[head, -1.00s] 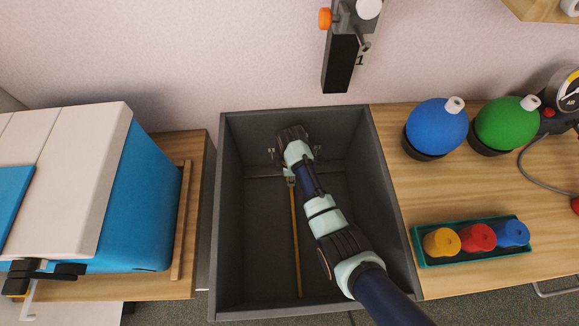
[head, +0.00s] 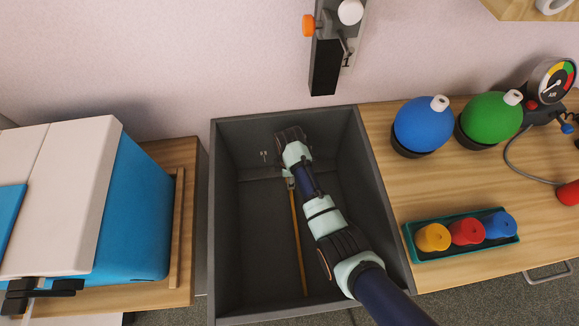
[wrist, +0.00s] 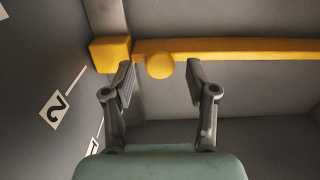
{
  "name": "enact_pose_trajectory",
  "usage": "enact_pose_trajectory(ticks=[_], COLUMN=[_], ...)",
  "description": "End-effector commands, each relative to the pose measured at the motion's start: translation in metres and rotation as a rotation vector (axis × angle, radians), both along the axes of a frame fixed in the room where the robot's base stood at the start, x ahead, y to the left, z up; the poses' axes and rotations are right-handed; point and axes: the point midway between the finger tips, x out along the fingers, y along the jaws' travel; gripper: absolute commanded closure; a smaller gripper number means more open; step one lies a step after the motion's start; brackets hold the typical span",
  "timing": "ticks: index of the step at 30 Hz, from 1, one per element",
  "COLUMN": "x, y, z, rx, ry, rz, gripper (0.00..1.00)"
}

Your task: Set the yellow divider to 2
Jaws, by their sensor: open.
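The yellow divider (head: 299,245) runs from the front toward the back wall inside the dark grey box (head: 238,210). In the wrist view it is a yellow bar (wrist: 245,48) with a square end block and a round knob (wrist: 160,66). My gripper (wrist: 160,76) is open, with one fingertip on each side of the knob and a gap to it. A white label with a 2 (wrist: 55,108) is on the wall left of the end block. A second label (wrist: 92,146) is partly hidden by my gripper. My arm hides the divider's far end in the head view.
The box walls stand around my arm. To the right are a blue ball (head: 423,124), a green ball (head: 490,118) and a teal tray (head: 456,252) with yellow, red and blue pieces. A blue-and-white cooler (head: 125,215) stands left. A grey fixture (head: 325,60) hangs behind.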

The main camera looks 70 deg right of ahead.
Motion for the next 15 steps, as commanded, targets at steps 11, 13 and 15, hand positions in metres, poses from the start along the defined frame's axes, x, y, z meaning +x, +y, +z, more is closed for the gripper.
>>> enact_pose_trajectory(ticks=[11,13,15], x=[0.001,0.001,0.000], y=[-0.001,0.000,0.000], z=[0.087,0.098,0.106], rx=[-0.003,-0.003,-0.001], ry=[-0.003,-0.003,0.000], rz=[0.000,0.001,0.001], gripper=[0.43,0.43,0.43])
